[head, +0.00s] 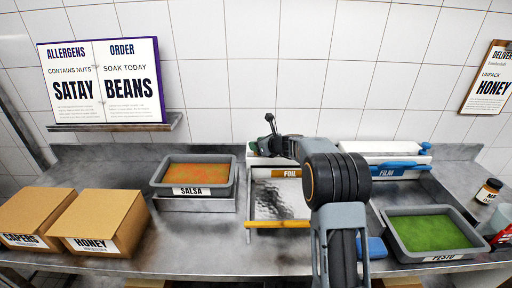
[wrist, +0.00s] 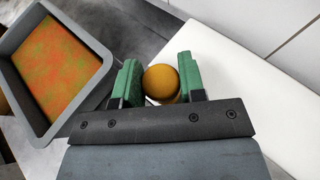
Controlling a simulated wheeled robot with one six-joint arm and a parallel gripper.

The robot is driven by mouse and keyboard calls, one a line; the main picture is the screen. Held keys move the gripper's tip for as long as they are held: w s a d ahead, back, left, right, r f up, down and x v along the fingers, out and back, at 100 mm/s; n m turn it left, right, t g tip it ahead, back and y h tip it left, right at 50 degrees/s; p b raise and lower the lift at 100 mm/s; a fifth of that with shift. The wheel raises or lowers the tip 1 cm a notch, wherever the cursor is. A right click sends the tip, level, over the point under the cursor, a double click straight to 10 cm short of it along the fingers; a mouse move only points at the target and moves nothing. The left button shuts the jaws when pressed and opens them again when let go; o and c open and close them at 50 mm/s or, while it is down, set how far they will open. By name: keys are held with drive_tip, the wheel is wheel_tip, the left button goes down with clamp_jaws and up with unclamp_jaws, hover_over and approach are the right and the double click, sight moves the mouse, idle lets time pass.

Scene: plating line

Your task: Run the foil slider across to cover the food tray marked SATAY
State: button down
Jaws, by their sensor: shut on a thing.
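My gripper (head: 256,149) is at the left end of the foil dispenser (head: 290,173), which is labelled FOIL. In the wrist view its green jaws (wrist: 160,82) are closed on a round orange-brown knob (wrist: 161,81), which I take to be the foil slider. In the head view the knob is hidden. A foil sheet (head: 280,200) runs forward from the dispenser to a yellow bar (head: 277,224). No tray marked SATAY shows; SATAY reads only on the allergens page (head: 73,88). The nearest tray, marked SALSA (head: 194,190), is left of the foil and also shows in the wrist view (wrist: 103,75).
A film dispenser (head: 386,171) with blue parts is to the right. A tray marked PESTO (head: 441,257) stands at front right. Boxes marked CAPERS (head: 40,212) and HONEY (head: 98,217) stand at left. A blue object (head: 375,247) is beside my arm.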

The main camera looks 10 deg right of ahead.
drive_tip(key=shift+a, duration=0.2)
drive_tip(key=c, duration=0.8)
unclamp_jaws()
drive_tip(key=shift+o, duration=0.2)
drive_tip(key=b+v, duration=0.2)
drive_tip(key=v, duration=1.1)
drive_tip(key=shift+s, duration=0.3)
drive_tip(key=shift+d+r, duration=0.1)
drive_tip(key=shift+d, duration=0.05)
